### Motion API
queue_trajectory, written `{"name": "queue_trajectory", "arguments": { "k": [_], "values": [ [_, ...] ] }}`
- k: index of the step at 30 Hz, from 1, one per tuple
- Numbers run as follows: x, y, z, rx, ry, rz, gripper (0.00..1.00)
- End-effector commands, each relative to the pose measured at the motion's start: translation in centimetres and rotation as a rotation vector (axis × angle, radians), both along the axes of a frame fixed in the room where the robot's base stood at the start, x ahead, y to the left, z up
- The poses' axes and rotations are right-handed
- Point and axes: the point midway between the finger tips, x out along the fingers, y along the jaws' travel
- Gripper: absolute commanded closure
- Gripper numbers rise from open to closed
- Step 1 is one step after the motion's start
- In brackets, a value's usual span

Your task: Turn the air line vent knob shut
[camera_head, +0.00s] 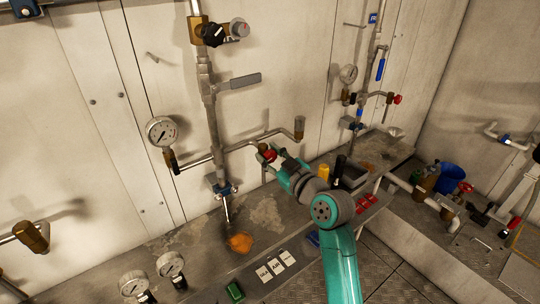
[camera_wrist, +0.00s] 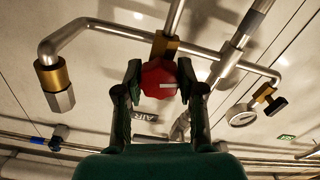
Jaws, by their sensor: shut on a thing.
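The air line vent knob is a red lobed knob with a pale line on its face (camera_wrist: 160,79), on a brass fitting (camera_wrist: 164,45) under a horizontal steel pipe. My gripper (camera_wrist: 159,84) is shut on the knob, one finger on each side. In the head view the red knob (camera_head: 270,155) shows at the tip of my gripper (camera_head: 272,160), partly hidden by it.
A pressure gauge (camera_head: 161,131) is left of the knob on the same pipework. A brass-collared pipe end (camera_wrist: 54,82) hangs at left in the wrist view. Labelled cards (camera_head: 275,265) lie on the bench (camera_head: 190,250).

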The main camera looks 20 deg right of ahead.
Motion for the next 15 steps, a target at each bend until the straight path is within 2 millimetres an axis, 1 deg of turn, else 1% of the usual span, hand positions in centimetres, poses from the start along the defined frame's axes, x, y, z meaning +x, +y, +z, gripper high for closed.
{"name": "queue_trajectory", "arguments": {
  "k": [5,15],
  "values": [
    [0.01,-0.01,-0.01,0.068,0.023,0.001,0.97],
    [0.04,-0.11,0.01,0.312,0.101,0.0,0.97]
  ]
}}
